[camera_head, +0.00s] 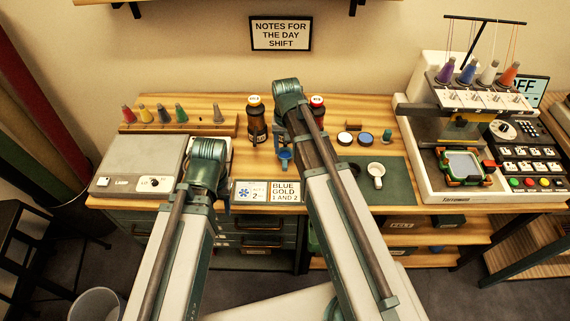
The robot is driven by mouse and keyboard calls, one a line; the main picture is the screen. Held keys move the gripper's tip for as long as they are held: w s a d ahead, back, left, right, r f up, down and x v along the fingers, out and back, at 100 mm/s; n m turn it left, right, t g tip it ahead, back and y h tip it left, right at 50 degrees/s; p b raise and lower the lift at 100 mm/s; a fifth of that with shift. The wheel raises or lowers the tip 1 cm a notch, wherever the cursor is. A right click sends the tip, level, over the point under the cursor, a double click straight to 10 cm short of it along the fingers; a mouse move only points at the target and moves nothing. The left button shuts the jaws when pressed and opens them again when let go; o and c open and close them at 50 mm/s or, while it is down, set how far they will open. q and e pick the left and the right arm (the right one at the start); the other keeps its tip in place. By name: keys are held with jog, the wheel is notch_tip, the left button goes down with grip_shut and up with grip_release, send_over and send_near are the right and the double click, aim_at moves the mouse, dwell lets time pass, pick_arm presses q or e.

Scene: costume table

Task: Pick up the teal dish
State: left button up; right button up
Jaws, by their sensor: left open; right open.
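A small blue-teal dish-like piece (285,155) shows on the table beside my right arm, which partly hides it. It is the nearest match to the teal dish, but its colour and shape are hard to tell. My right gripper (281,141) is just above it in the picture, dark and small; I cannot tell whether it touches the piece. My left gripper (222,190) is at the table's front edge, left of the signs and apart from the piece. Both grippers are open, and their fingertips are hard to make out.
A white cup-like piece (376,172) is on the green mat (398,190). An embroidery machine (440,190) fills the right; a grey box (135,160) is left.

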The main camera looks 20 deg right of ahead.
aim_at(285, 161)
jog(key=f+b, duration=0.5)
jog(key=shift+s+a+f, duration=0.15)
jog(key=shift+s+a, duration=0.1)
grip_shut()
